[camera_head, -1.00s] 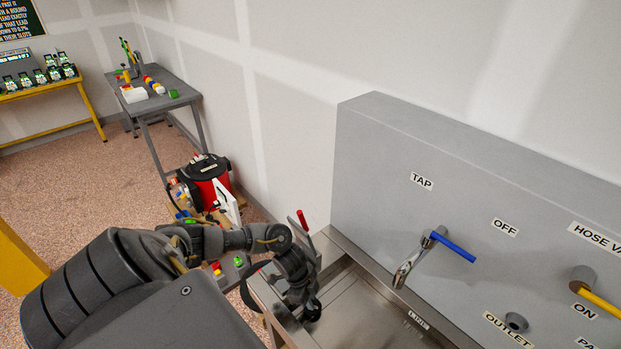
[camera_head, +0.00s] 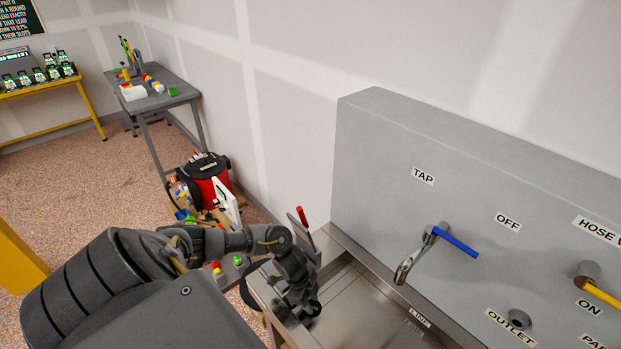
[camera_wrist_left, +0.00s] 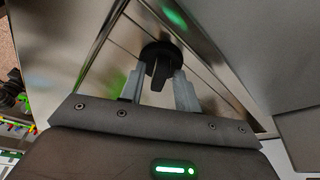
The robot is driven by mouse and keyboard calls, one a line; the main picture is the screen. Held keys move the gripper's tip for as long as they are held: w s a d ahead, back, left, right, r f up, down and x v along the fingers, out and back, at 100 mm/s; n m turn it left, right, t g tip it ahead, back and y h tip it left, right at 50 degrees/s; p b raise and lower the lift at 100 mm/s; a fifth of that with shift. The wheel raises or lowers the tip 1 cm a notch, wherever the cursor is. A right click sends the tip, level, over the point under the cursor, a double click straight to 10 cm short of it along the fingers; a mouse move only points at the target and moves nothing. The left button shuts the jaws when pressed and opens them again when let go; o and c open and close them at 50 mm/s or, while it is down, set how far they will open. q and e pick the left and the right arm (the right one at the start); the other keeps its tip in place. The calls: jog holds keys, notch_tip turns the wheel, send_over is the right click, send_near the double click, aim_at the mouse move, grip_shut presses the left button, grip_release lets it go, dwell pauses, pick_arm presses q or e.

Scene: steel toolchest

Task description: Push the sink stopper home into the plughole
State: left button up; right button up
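The sink stopper (camera_wrist_left: 160,54) is a round black disc with a narrow upright tab, seen low in the steel sink (camera_head: 362,302) in the left wrist view. My left gripper (camera_wrist_left: 160,75) points down at it. In the head view my left gripper (camera_head: 308,307) reaches into the left end of the sink. The plughole does not show in either view, so I cannot tell how the stopper sits to it. My right gripper is out of view.
A grey panel rises behind the sink, with a blue-handled tap (camera_head: 418,252), an outlet (camera_head: 520,318) and a yellow-handled valve (camera_head: 590,275). A red-tipped lever (camera_head: 302,215) stands close behind my left wrist. The sink's middle is clear.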

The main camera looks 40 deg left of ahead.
pick_arm(q)
jog(key=shift+o, duration=0.4)
jog(key=shift+r, duration=0.1)
jog(key=v, duration=1)
jog(key=shift+r+b, duration=0.3)
jog(key=shift+b, duration=0.1)
jog(key=shift+a, duration=0.1)
